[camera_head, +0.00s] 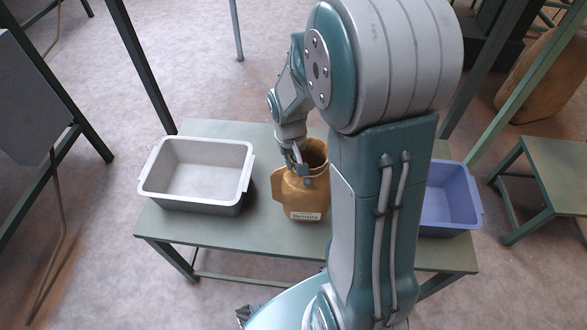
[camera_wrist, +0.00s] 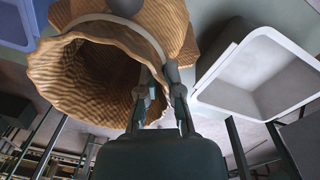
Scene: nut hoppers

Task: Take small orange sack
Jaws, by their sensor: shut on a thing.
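The small sack (camera_head: 300,200) is orange-tan with a label on its front. It stands upright on the green table between two bins, its mouth open. My gripper (camera_head: 301,170) comes down at the sack's upper rim, and its jaws are closed on the rim. In the wrist view the sack's open mouth (camera_wrist: 80,75) shows a woven, empty-looking inside. There my gripper (camera_wrist: 160,80) pinches the edge of the mouth next to a pale band. My arm hides the table to the right of the sack in the head view.
A grey-white bin (camera_head: 197,205) stands on the table (camera_head: 270,240) left of the sack. A blue bin (camera_head: 450,205) stands at the right, partly behind my arm. A green side table (camera_head: 560,165) and a large brown sack (camera_head: 545,75) are farther right.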

